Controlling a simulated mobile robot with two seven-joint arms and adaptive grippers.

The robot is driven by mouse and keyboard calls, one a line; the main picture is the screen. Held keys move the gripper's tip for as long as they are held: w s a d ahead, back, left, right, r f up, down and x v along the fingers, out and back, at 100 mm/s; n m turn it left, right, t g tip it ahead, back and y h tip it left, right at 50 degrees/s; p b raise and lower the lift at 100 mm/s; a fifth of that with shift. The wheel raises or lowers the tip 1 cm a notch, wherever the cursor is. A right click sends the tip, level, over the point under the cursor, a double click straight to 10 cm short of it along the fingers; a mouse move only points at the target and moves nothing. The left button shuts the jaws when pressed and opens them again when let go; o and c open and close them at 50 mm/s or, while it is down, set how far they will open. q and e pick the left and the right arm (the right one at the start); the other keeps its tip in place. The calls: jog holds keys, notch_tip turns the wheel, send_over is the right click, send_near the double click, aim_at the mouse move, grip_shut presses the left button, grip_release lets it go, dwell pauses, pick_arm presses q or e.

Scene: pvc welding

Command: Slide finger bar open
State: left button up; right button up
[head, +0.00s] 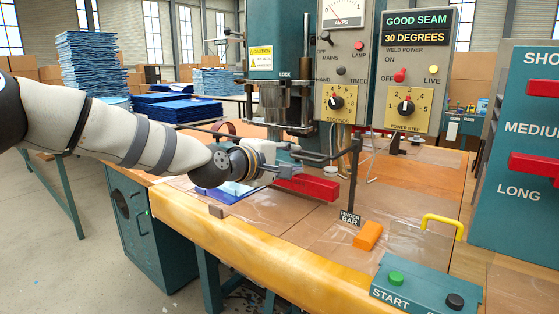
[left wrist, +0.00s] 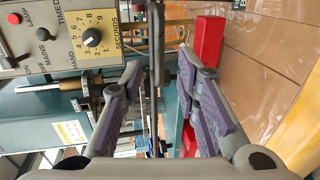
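The finger bar (head: 353,178) is a thin dark rod with a bent arm and an upright end above the bench, by a "FINGER BAR" label (head: 350,217). In the left wrist view the rod (left wrist: 157,45) runs down the picture, in line with the gap between my fingers. My left gripper (head: 287,161) is at the bent arm of the rod, left of the upright end. In the left wrist view its two purple-padded fingers (left wrist: 160,98) stand apart. I cannot tell whether they touch the rod. My right gripper is in neither view.
A red block-like bar (head: 308,186) lies just below my left gripper. An orange block (head: 367,236), a yellow handle (head: 442,225) and the start box (head: 425,287) are at the right front. The control panels (head: 343,65) stand behind. Clear sheet covers the front bench.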

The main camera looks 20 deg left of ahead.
pick_arm(q)
jog(key=v, duration=0.7)
jog(key=shift+s, duration=0.2)
jog(key=s+d+f+m+g, duration=0.1)
jog(key=s+f+m+g, duration=0.3)
jog(key=f, duration=0.6)
jog(key=s+d+f+g+y+p, duration=0.1)
jog(key=s+d+f, duration=0.1)
jog(key=s+f, duration=0.65)
jog(key=s+d+f+m+g, duration=0.1)
jog(key=s+f+m+g, duration=0.15)
jog(key=f, duration=0.85)
jog(key=s+a+f+m+g+y, duration=0.15)
jog(key=s+f, duration=0.25)
jog(key=s, duration=0.4)
jog(key=s+f+m+g, duration=0.1)
jog(key=s+f+g, duration=0.25)
jog(key=s, duration=0.35)
jog(key=s+f+m+g+y, duration=0.1)
jog(key=s+f, duration=0.3)
jog(key=s, duration=0.4)
jog(key=s+a+m+g+y+p, duration=0.1)
jog(key=s+a+m+g, duration=0.2)
jog(key=s, duration=1.2)
jog(key=shift+f+m+g, duration=0.25)
jog(key=shift+m+g, duration=0.1)
jog(key=shift+m, duration=0.15)
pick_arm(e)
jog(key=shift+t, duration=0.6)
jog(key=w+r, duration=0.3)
